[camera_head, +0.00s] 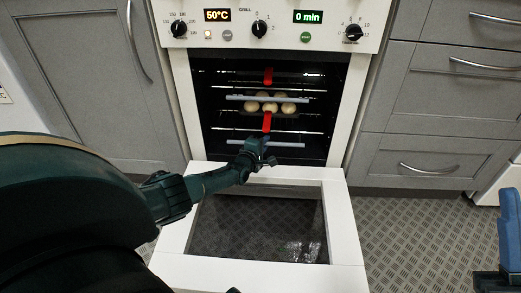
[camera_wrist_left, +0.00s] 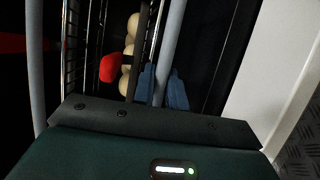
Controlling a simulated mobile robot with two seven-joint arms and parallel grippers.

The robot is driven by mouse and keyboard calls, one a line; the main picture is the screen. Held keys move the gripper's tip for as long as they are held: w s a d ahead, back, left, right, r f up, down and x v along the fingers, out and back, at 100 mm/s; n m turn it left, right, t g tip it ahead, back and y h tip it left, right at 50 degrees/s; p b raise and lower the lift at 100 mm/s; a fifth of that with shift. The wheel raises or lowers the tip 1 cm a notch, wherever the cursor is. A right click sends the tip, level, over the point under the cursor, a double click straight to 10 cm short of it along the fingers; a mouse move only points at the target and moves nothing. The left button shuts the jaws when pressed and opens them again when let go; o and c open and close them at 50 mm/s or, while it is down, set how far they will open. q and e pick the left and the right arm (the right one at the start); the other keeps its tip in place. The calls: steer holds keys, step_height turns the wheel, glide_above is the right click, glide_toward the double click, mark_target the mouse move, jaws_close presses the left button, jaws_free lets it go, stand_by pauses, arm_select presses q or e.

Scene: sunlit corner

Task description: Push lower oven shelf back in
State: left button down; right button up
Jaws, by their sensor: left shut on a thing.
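The oven (camera_head: 340,100) stands open with its white-framed door (camera_head: 345,225) folded down flat. The lower oven shelf has a grey front bar (camera_head: 295,144), with a red tab (camera_head: 267,122) above it. My left gripper (camera_head: 262,148) reaches over the door to this bar. In the left wrist view its blue fingers (camera_wrist_left: 163,85) are shut on the bar (camera_wrist_left: 174,40), one on each side. My right gripper (camera_head: 510,225) shows only in part at the right edge; its opening is hidden.
Round pale rolls (camera_head: 270,106) sit inside behind the upper shelf's grey bar (camera_head: 240,98); another red tab (camera_head: 268,76) is above. Grey drawers (camera_head: 435,100) and a grey cabinet (camera_head: 95,90) flank the oven. Patterned floor (camera_head: 410,230) is clear at right.

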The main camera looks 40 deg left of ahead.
arm_select(q)
steer(key=shift+w+a+f, duration=0.15)
steer(key=shift+w+f, duration=0.05)
steer(key=shift+w, duration=0.25)
arm_select(e)
steer(key=shift+s+a+f, duration=0.1)
steer(key=shift+s+a, duration=0.05)
steer(key=shift+a, duration=0.2)
arm_select(q)
steer(key=c, duration=1.4)
jaws_free()
steer(key=shift+w+r, duration=0.1)
steer(key=shift+c, duration=0.2)
steer(key=shift+a, duration=0.1)
steer(key=shift+r, duration=0.1)
